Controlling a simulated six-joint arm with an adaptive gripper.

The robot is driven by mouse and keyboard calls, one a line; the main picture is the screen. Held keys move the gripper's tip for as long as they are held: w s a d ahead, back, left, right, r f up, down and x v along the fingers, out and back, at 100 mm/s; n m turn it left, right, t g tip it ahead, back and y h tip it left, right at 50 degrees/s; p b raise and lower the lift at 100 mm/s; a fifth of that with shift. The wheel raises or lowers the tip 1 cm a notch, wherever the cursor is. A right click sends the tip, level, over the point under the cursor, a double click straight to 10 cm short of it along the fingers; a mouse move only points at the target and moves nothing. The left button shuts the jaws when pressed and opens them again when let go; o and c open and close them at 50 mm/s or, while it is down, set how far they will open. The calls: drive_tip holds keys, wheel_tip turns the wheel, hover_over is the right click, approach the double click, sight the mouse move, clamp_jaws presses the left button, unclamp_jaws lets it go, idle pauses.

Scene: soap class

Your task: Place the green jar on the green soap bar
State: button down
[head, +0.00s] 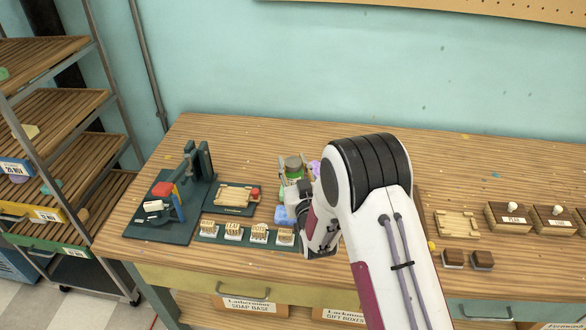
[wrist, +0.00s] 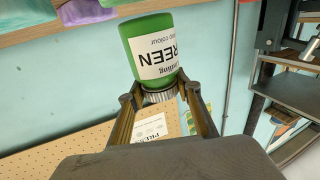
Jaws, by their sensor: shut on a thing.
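The green jar (wrist: 148,30) has a white label and a grey ribbed lid. My gripper (wrist: 159,95) is shut on the jar around its lid. The wrist view is upside down, so the jar's base points to the top of the picture, towards the table. A pale green soap bar (wrist: 25,12) shows at the top left of the wrist view, apart from the jar. In the head view the jar (head: 293,172) shows just left of my arm, which hides much of my gripper.
A purple bar (wrist: 90,9) lies beside the green one. On the wooden table (head: 220,135), a blue piece (head: 283,214), a row of small stamps (head: 259,233) and a dark press (head: 190,190) stand to the left. Wooden boxes (head: 511,218) stand at the right.

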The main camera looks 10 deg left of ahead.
drive_tip(key=shift+f, duration=0.75)
drive_tip(key=shift+f, duration=0.15)
drive_tip(key=c, duration=1.4)
unclamp_jaws()
drive_tip(key=shift+c, duration=0.2)
drive_tip(key=shift+v, duration=6)
drive_tip(key=shift+w, duration=0.1)
